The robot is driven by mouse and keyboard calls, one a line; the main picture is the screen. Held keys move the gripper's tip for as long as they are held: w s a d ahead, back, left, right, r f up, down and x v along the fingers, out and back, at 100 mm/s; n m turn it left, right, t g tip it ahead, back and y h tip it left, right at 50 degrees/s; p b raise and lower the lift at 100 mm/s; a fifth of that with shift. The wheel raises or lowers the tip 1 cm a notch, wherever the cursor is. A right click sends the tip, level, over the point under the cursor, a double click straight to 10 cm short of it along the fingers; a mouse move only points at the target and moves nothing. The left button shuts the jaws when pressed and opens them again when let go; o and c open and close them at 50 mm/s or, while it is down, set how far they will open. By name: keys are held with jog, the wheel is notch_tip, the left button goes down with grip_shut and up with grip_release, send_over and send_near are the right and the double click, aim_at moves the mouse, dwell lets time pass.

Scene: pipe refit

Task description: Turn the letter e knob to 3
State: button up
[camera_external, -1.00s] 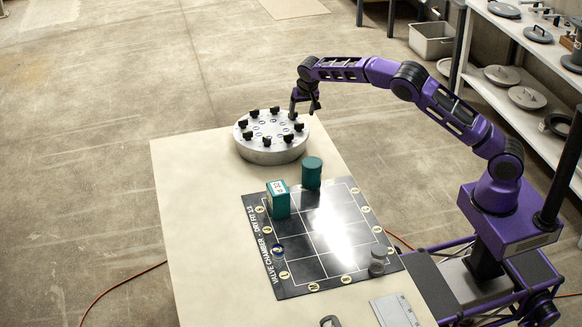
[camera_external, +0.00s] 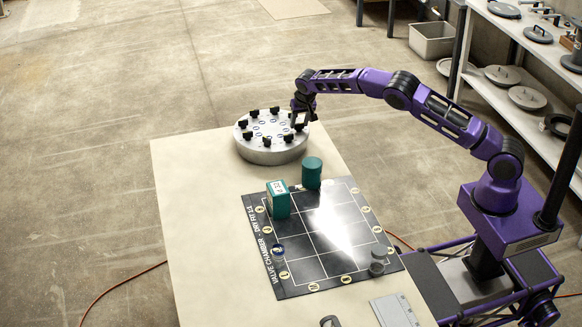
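A round silver dial plate (camera_external: 263,157) stands at the far end of the table. Several black knobs sit in a ring on its top, such as one at the front (camera_external: 267,141) and one at the left (camera_external: 243,124). The letters on the plate are too small to read, so I cannot tell which knob is e. My gripper (camera_external: 300,123) points down over the right rim of the plate, at a knob there. The fingers hide part of that knob. I cannot tell whether they are closed on it.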

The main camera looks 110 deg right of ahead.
grip_shut()
jog(key=shift+n+t+b, duration=0.3)
jog(key=shift+n+b, duration=0.1)
jog(key=shift+n, duration=0.3)
jog(key=o, duration=0.8)
grip_release()
jog(key=shift+c, duration=0.2)
jog(key=w+v, duration=0.1)
jog(key=v, duration=1.6)
jog(key=shift+s+a+r, duration=0.15)
jog(key=shift+s+r, duration=0.05)
jog(key=shift+s, duration=0.3)
